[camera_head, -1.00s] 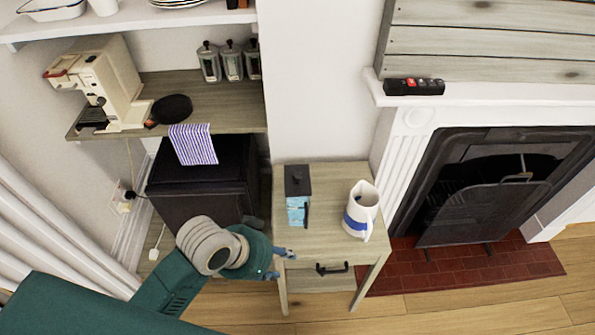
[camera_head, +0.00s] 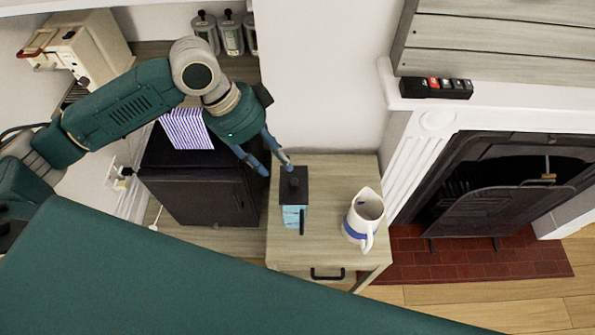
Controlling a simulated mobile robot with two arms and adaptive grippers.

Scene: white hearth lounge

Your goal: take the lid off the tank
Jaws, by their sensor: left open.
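The tank (camera_head: 291,218) is a small light-blue box standing on the small wooden table. Its dark lid (camera_head: 293,187) with a round knob (camera_head: 294,181) sits on top. My left gripper (camera_head: 278,172) reaches in from the upper left, fingers spread and pointing down toward the lid. One fingertip is close to the knob; I cannot tell whether it touches. The other finger is to the left of the lid. Nothing is held between the fingers. My right gripper is out of view.
A white jug with a blue band (camera_head: 363,217) stands right of the tank on the wooden table (camera_head: 335,180). A black cabinet (camera_head: 190,185) stands to the left. The fireplace (camera_head: 500,185) is at the right. Glass jars (camera_head: 231,34) stand on the shelf behind.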

